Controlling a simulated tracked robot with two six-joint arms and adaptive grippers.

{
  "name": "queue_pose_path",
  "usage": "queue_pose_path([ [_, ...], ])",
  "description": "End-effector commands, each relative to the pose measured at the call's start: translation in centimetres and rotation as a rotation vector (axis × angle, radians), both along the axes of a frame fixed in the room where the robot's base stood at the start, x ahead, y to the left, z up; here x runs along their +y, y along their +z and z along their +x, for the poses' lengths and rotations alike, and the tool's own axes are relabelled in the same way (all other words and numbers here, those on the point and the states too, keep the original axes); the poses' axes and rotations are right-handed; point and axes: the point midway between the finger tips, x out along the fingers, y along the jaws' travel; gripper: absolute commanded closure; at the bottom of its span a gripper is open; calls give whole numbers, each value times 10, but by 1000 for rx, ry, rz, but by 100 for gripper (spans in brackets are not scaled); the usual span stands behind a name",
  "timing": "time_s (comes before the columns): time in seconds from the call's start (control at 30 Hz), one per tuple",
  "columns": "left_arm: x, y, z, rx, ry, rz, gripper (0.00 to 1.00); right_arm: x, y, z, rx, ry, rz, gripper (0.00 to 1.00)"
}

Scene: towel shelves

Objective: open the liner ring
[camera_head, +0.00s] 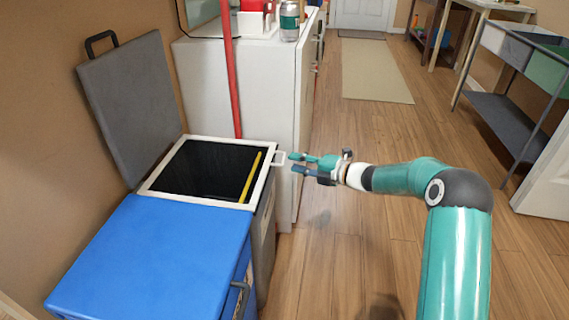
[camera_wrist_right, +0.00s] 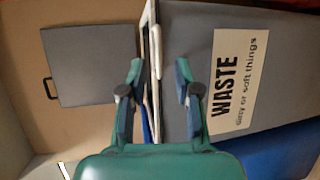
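The liner ring (camera_head: 205,140) is a white square frame on top of the grey waste bin (camera_head: 262,240), around a black opening. It lies flat. Its small white handle (camera_head: 281,158) sticks out on the right side. In the right wrist view the handle (camera_wrist_right: 156,50) shows as a white bar between the lines of the two fingers. My right gripper (camera_head: 292,163) is open and empty, just right of the handle. Whether the fingertips touch the handle, I cannot tell. My left gripper is not in view.
The bin's grey lid (camera_head: 132,100) stands open against the wall. A yellow strip (camera_head: 249,177) lies along the opening. A blue bin (camera_head: 160,262) stands in front, a white cabinet (camera_head: 250,80) behind, with a red pole (camera_head: 231,75) between.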

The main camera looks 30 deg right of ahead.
Motion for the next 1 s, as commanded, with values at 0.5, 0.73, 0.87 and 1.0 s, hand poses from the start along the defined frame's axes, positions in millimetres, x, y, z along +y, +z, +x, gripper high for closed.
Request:
queue_pose_path([
  [0.5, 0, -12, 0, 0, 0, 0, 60, 27, -10, 46, 1, 1, 1, 68],
  [0.73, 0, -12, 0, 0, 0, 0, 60, 27, -10, 46, 1, 1, 1, 71],
  [0.87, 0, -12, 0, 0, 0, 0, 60, 27, -10, 46, 1, 1, 1, 93],
  [1.0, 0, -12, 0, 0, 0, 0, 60, 27, -10, 46, 2, 1, 0, 100],
])
